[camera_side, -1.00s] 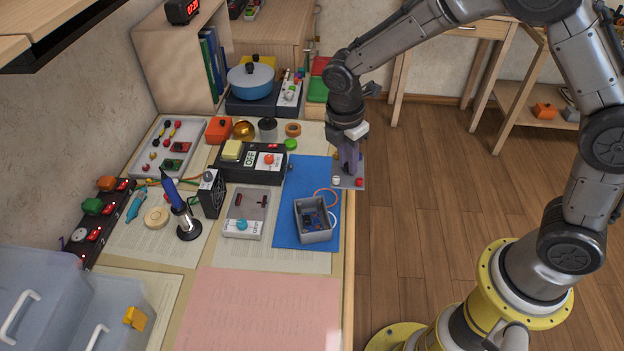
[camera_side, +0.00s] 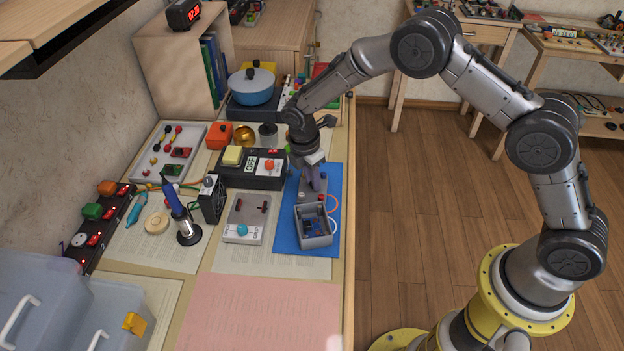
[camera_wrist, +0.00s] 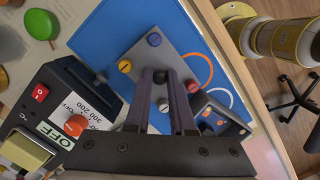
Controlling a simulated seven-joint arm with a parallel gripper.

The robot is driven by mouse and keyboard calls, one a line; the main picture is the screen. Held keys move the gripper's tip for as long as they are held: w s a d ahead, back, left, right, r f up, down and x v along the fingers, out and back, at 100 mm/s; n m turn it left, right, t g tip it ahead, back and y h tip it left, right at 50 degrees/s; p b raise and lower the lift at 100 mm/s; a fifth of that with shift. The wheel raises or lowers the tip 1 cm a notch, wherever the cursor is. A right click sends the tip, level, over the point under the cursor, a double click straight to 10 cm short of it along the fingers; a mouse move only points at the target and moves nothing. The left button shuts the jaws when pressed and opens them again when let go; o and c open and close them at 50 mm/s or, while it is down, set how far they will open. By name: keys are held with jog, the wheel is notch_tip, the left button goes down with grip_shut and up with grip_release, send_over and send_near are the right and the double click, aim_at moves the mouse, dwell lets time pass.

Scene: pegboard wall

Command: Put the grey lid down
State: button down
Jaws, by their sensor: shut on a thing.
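The grey lid (camera_wrist: 178,60) is a flat plate with coloured caps near its corners and a dark knob in the middle. In the wrist view my gripper (camera_wrist: 163,76) is shut on that knob. The lid appears over the blue mat (camera_wrist: 100,30); I cannot tell whether it touches it. In the side view my gripper (camera_side: 314,188) points down just behind the open grey box (camera_side: 314,240), and the lid is mostly hidden there. The box holds dark and blue parts and shows partly in the wrist view (camera_wrist: 238,131).
A black unit with an OFF label (camera_side: 228,178) stands left of the mat. A grey panel with a teal knob (camera_side: 246,212) is left of the box. An orange cable loop (camera_wrist: 208,67) lies on the mat. The table's edge (camera_side: 348,260) is close on the right.

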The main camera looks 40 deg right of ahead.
jog(key=shift+f, duration=0.15)
jog(key=shift+f, duration=0.2)
jog(key=c, duration=0.8)
grip_release()
jog(key=shift+o, duration=0.2)
jog(key=shift+r, duration=0.15)
